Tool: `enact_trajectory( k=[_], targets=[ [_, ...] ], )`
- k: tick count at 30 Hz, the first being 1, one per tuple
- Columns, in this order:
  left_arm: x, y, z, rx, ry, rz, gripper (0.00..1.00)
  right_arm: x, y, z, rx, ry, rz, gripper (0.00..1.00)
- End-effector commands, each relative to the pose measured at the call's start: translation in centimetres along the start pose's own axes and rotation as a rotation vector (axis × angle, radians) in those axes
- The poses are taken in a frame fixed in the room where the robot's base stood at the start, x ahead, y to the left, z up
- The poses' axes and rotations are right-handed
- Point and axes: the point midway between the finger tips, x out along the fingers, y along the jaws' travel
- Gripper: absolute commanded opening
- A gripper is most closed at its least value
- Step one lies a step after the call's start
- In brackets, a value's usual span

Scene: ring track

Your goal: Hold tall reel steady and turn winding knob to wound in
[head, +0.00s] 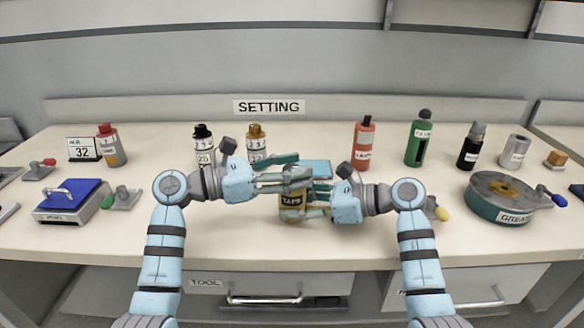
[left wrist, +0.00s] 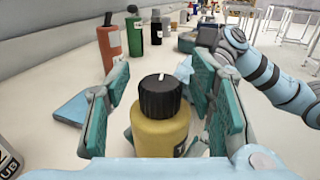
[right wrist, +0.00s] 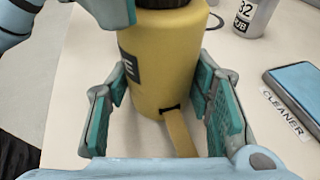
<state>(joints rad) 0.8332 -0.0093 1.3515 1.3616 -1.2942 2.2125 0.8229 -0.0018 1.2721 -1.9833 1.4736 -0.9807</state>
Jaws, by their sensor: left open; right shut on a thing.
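The tall reel is a yellow cylinder with a black TAPE label (head: 291,200), standing upright near the counter's front middle. Its black winding knob (left wrist: 160,97), with a white mark on top, shows in the left wrist view. In the right wrist view a yellow tape strip (right wrist: 180,132) hangs out of a slot low on the reel (right wrist: 160,60). My right gripper (head: 302,202) is shut on the reel's body from the right. My left gripper (head: 302,173) is open at the top of the reel, its pads on either side of the knob. It hides the knob in the head view.
A blue-topped pad (head: 315,168) lies behind the reel, with a CLEANER label beside it. Several bottles stand along the back, including an orange one (head: 363,145) and a green one (head: 419,140). A round green drum (head: 495,197) stands right; a blue-topped box (head: 72,196) left.

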Motion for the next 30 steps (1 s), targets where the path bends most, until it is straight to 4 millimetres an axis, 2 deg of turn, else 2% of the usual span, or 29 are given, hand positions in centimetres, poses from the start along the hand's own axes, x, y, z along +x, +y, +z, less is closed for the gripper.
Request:
enact_trajectory(
  k=[1, 9, 10, 14, 24, 30],
  targets=[
    [-0.02, 0.01, -0.01, 0.0, 0.0, 0.0, 0.46, 0.02, 0.02, -0.01, 0.001, 0.0, 0.001, 0.32],
    [-0.05, 0.02, -0.02, 0.0, 0.0, 0.001, 0.03, 0.02, 0.02, -0.01, 0.001, 0.0, 0.001, 0.32],
    [-0.05, 0.02, -0.02, 0.0, 0.0, 0.001, 0.0, 0.02, 0.02, -0.01, 0.001, 0.0, 0.001, 0.32],
    [-0.01, 0.13, -0.08, 0.0, 0.004, -0.025, 0.0, 0.01, 0.02, 0.0, 0.001, 0.0, 0.001, 0.32],
    [-0.03, 0.11, -0.09, 0.0, 0.004, -0.255, 0.0, 0.01, 0.05, 0.03, 0.0, -0.001, 0.002, 0.32],
    [-0.1, 0.03, -0.07, 0.002, 0.001, -0.272, 0.0, 0.02, 0.04, 0.03, 0.0, -0.001, 0.001, 0.32]
  ],
)
